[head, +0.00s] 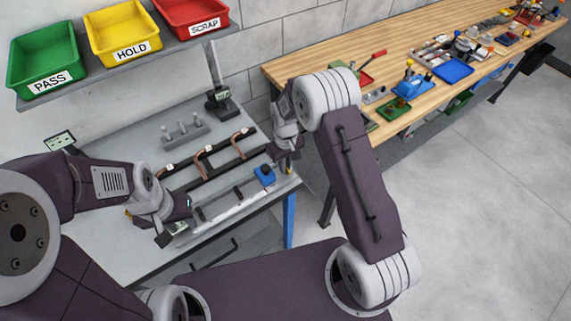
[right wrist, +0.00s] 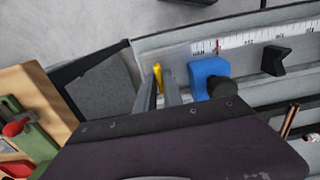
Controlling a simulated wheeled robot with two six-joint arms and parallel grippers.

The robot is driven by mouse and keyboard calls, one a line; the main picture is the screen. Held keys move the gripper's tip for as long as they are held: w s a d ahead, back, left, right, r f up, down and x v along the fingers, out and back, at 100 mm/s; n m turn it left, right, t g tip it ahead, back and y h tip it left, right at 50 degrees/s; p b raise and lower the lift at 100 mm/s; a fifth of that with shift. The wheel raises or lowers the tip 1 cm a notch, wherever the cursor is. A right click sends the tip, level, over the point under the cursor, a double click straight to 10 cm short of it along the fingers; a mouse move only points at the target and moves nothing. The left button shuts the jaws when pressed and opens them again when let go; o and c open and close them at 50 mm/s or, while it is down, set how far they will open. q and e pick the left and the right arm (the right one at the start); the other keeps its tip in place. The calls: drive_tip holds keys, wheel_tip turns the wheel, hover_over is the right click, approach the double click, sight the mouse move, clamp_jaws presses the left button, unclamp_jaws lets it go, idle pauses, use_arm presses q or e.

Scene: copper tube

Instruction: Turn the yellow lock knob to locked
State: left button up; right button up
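The yellow lock knob (right wrist: 157,76) is a narrow upright piece in the right wrist view, left of the blue block (right wrist: 208,77) on the scale rail. It shows as a small yellow spot in the head view (head: 288,170). My right gripper (right wrist: 160,88) is at the knob, with one grey finger on each side and almost no gap; it appears closed on it. The same gripper (head: 286,163) hides most of the knob in the head view. My left gripper (head: 183,207) is over the left end of the rail; its fingers are too unclear to read.
The measuring rail (head: 232,200) runs along the bench's front edge. Bent copper tubes (head: 204,160) lie behind it, and a pegged stand (head: 183,131) further back. Green, yellow and red bins (head: 122,35) sit on a shelf. A wooden bench (head: 410,50) with tools stands right.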

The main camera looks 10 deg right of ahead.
clamp_jaws()
drive_tip(key=m, duration=0.4)
drive_tip(key=shift+m, duration=0.4)
drive_tip(key=m, duration=0.4)
drive_tip(key=shift+m, duration=0.3)
drive_tip(key=m, duration=0.4)
drive_tip(key=shift+r, duration=0.1)
drive_tip(key=shift+m, duration=2.3)
drive_tip(key=o, duration=0.6)
unclamp_jaws()
